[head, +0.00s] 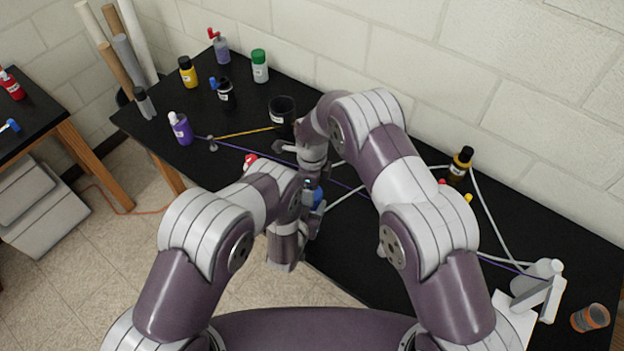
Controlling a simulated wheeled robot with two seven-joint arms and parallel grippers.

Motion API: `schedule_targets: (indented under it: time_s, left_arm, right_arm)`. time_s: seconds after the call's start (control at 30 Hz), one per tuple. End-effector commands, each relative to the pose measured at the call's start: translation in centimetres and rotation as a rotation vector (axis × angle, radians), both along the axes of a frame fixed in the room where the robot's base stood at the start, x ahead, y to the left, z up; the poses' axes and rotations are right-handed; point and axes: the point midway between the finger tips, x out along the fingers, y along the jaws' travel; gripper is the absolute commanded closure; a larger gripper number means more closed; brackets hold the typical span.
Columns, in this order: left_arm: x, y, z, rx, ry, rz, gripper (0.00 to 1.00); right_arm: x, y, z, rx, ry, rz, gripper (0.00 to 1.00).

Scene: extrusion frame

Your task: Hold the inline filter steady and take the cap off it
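I cannot make out the inline filter or its cap for certain, because my two arms cover the middle of the bench. A small blue part (317,196) shows between my wrists, and I cannot tell what it belongs to. A red item (250,160) shows just behind my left arm. My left gripper and my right gripper are close together near the blue part. Their fingers are hidden by my arm links, so neither grip can be seen.
The black bench (345,265) holds several bottles at the back left, a black cup (282,111), and an amber bottle (460,164). White tubing (488,215) runs toward a white device (538,290) at the right.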

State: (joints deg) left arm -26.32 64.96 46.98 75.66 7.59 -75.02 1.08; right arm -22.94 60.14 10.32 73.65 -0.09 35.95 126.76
Motion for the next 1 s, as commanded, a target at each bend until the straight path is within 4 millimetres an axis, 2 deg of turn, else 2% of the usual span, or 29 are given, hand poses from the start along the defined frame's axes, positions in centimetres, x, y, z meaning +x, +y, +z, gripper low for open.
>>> schedule_targets:
  time_s: [0.1,0.3,0.63,0.8,0.83,0.87,0.9,0.93,1.0]
  left_arm:
    - [0.0,0.0,0.0,0.0,-0.001,0.0,1.0]
    - [0.0,0.0,0.1,0.0,-0.001,0.0,1.0]
    - [0.0,0.0,0.0,0.0,-0.001,0.0,1.0]
    - [0.0,0.0,0.0,0.0,-0.001,0.0,1.0]
    - [0.0,0.0,0.0,0.0,-0.001,0.0,1.0]
    - [0.0,0.0,0.0,0.0,-0.001,0.0,1.0]
    - [0.0,0.0,0.0,0.0,-0.001,0.0,1.0]
    - [0.0,0.0,0.0,0.0,-0.001,0.0,1.0]
    - [0.0,0.0,0.0,0.0,-0.001,0.0,1.0]
  right_arm:
    - [-0.1,0.0,-2.5,-0.001,0.003,0.002,0.2]
    - [0.0,0.0,-5.4,-0.001,0.001,0.003,0.2]
    - [0.0,0.0,-6.0,0.0,0.0,0.004,0.2]
    - [0.0,0.0,-5.9,0.0,0.0,0.004,0.75]
    - [0.0,0.0,-5.9,0.0,0.0,0.004,0.76]
    - [0.0,0.0,-5.9,0.0,0.0,0.004,0.33]
    - [0.0,0.0,-5.9,0.0,0.0,0.004,0.2]
    - [0.0,0.0,-5.9,0.0,0.0,0.004,0.15]
    - [0.0,0.0,-5.9,0.0,0.0,0.004,0.15]
